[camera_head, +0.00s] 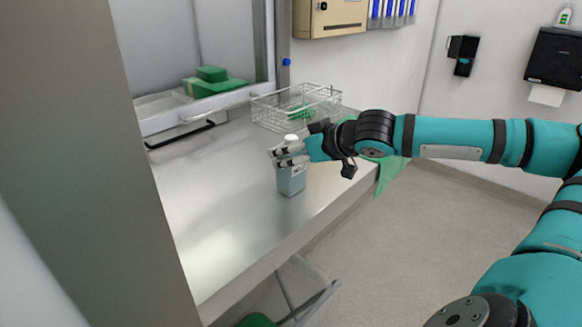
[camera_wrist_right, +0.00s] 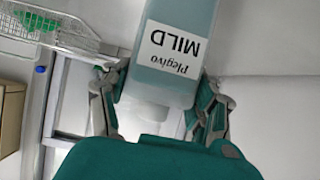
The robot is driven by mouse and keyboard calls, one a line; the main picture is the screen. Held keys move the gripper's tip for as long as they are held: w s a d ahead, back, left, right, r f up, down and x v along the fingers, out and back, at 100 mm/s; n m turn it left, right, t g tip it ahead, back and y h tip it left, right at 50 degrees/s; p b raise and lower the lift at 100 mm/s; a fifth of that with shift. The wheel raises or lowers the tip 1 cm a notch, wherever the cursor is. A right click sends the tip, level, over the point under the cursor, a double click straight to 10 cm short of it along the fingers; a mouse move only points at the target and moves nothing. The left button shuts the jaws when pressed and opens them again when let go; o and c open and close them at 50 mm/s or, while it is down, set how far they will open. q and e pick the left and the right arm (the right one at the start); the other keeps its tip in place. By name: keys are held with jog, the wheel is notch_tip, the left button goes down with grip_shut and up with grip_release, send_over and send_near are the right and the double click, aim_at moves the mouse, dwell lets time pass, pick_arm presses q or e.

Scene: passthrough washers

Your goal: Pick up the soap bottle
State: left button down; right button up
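The soap bottle (camera_head: 291,181) has a pale teal body and a white cap. It stands upright on the metal counter, near its front edge. My right gripper (camera_head: 287,156) reaches in from the right at the bottle's upper part and partly hides it. In the right wrist view the bottle (camera_wrist_right: 177,70) appears upside down, with a white "Plegivo MILD" label. The fingers of my right gripper (camera_wrist_right: 163,90) are spread on either side of the bottle, close to its sides; whether they touch is unclear. My left gripper is not in view.
The metal counter (camera_head: 220,190) is clear left of the bottle. A wire basket (camera_head: 290,107) with green contents stands behind, and also shows in the wrist view (camera_wrist_right: 62,28). Green cloth (camera_head: 391,172) hangs at the counter's right end. Green packs (camera_head: 212,84) lie behind the glass.

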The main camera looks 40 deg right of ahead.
aim_at(291, 137)
jog(key=c, duration=0.4)
jog(key=shift+r, duration=0.1)
jog(key=shift+c, duration=0.3)
jog(key=shift+r, duration=0.4)
notch_tip(291, 137, up, 2)
jog(key=shift+d+r+p, duration=0.1)
jog(key=shift+r+p, duration=0.15)
jog(key=shift+p, duration=0.05)
jog(key=shift+s+a+r+p, duration=0.1)
jog(key=shift+s+a+r, duration=0.2)
jog(key=shift+s, duration=2.35)
jog(key=shift+s+a+r+p, duration=0.15)
jog(key=shift+s+a+r, duration=0.2)
jog(key=shift+s, duration=2.3)
jog(key=shift+s+a+r+p, duration=0.15)
jog(key=shift+s+a, duration=0.25)
jog(key=shift+s, duration=2.25)
